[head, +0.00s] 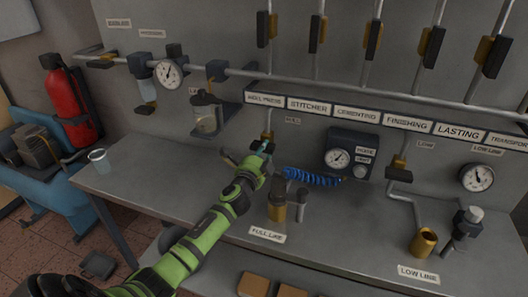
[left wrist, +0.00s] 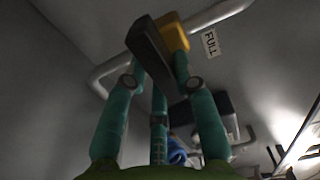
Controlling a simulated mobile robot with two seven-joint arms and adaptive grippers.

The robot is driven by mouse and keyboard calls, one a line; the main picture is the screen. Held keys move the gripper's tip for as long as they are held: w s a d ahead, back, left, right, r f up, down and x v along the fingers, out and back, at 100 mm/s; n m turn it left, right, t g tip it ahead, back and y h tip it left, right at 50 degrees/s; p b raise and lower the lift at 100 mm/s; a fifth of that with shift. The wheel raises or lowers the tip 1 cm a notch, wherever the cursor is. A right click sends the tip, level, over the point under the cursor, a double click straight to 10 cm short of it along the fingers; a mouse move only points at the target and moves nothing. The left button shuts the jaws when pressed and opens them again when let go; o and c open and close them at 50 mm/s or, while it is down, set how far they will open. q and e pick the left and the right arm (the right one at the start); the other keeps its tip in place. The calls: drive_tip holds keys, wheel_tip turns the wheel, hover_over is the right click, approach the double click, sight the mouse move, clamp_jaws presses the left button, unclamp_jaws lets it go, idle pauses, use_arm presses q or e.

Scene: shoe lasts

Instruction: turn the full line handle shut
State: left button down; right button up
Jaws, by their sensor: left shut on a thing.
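The full line valve has a yellow body (left wrist: 172,34) and a dark bar handle (left wrist: 148,50), seen close up beside the FULL label (left wrist: 210,43) in the left wrist view. In the left wrist view the teal fingers (left wrist: 162,82) are closed around the handle. My right gripper is not in view.
The low line valve (head: 398,161) is to the right, with a brass coupling (head: 424,241) below. A blue coiled hose (head: 312,178), a gauge box (head: 352,152) and the full line coupling (head: 277,207) are near my arm.

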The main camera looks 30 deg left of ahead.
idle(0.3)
use_arm(q)
drive_tip(key=c, duration=1)
unclamp_jaws()
drive_tip(key=shift+s, duration=0.15)
drive_tip(key=v, duration=1.1)
drive_tip(key=shift+s, duration=0.4)
drive_tip(key=shift+f, duration=0.1)
